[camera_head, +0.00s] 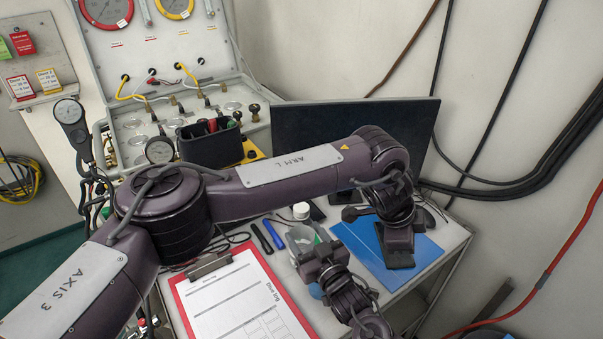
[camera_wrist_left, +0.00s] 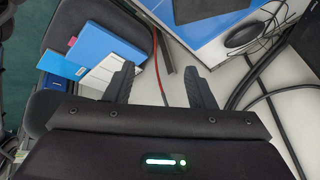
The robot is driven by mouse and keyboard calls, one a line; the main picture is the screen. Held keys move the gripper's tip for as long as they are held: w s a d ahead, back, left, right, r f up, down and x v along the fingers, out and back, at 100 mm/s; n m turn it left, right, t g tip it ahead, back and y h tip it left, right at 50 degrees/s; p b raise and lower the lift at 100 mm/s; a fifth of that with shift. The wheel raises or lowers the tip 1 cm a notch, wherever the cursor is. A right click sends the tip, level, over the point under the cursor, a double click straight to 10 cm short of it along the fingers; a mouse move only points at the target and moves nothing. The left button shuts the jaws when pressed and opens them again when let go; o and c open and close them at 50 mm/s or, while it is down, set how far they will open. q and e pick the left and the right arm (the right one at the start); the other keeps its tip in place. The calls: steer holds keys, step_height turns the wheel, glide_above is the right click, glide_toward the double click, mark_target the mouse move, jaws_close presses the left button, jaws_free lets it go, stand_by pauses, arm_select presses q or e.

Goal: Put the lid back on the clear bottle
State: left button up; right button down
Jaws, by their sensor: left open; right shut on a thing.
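The clear bottle (camera_head: 301,238) stands on the table in the head view, partly covered by my right gripper (camera_head: 318,258). That gripper is shut on the bottle from the near right side. A small white lid (camera_head: 301,210) shows just behind the bottle, apart from both grippers; what it rests on is hard to tell. My left gripper (camera_head: 398,258) is to the right, over the blue mat (camera_head: 430,254). In the left wrist view my left gripper (camera_wrist_left: 160,82) is open with nothing between its fingers. Neither bottle nor lid shows clearly there.
A red clipboard (camera_head: 182,306) with a form lies at the front left, with a blue pen (camera_head: 273,234) and a dark pen (camera_head: 262,239) beside it. A dark screen panel (camera_head: 300,125) and the gauge panel (camera_head: 170,50) stand behind. Blue boxes (camera_wrist_left: 110,42) show in the left wrist view.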

arm_select(q)
steer(key=w+a+r+n+y, duration=0.1)
steer(key=w+a+r+n, duration=0.2)
steer(key=a+n, duration=0.4)
steer(key=w+a+r+n+g+y, duration=0.1)
steer(key=w+a+r+n+y, duration=0.1)
steer(key=a+n, duration=0.5)
steer(key=w+a+r+n+y, duration=0.2)
steer(key=w+a+r+n, duration=0.2)
steer(key=a+n, duration=0.4)
steer(key=shift+r+n, duration=0.7)
steer(key=shift+r, duration=0.1)
steer(key=shift+f, duration=4.05)
